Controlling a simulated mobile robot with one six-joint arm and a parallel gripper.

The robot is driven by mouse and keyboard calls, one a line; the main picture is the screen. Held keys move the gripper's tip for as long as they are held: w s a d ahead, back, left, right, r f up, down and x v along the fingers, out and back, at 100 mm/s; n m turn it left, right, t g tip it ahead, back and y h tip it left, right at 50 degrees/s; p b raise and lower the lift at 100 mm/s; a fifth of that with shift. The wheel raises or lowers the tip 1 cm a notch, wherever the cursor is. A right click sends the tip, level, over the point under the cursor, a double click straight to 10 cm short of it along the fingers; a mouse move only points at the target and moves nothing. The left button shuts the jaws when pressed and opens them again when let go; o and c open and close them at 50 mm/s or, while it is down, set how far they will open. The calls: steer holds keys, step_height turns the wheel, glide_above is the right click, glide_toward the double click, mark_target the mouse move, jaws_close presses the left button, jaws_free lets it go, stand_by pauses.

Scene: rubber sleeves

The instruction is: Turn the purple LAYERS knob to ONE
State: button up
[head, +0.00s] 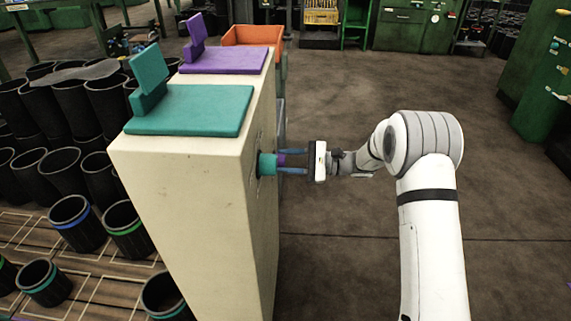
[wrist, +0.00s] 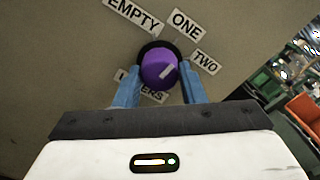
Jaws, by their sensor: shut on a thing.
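The purple LAYERS knob (wrist: 158,70) sits on the pale panel, in a dark ring. The EMPTY label (wrist: 133,15) is at upper left. The LAYERS label (wrist: 153,96) is partly hidden by a finger. My gripper (head: 283,161) is shut on the purple knob, one blue finger on each side. In the head view the purple knob (head: 282,159) shows between the fingertips, beside a teal knob (head: 267,164).
The cream cabinet (head: 195,190) carries a teal plate (head: 200,112) and a purple plate (head: 228,62) on top. An orange bin (head: 252,36) stands behind. Several black sleeves (head: 76,222) stand at left. The floor (head: 345,265) right of the cabinet is clear around my arm.

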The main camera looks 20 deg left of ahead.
steer(key=shift+s+f+n, duration=0.1)
steer(key=shift+f+n, duration=0.05)
steer(key=shift+n, duration=0.45)
steer(key=o, duration=0.6)
steer(key=shift+d, duration=0.1)
steer(key=o, duration=0.4)
steer(key=p+v, duration=0.2)
steer(key=v, duration=0.5)
steer(key=shift+d, duration=0.35)
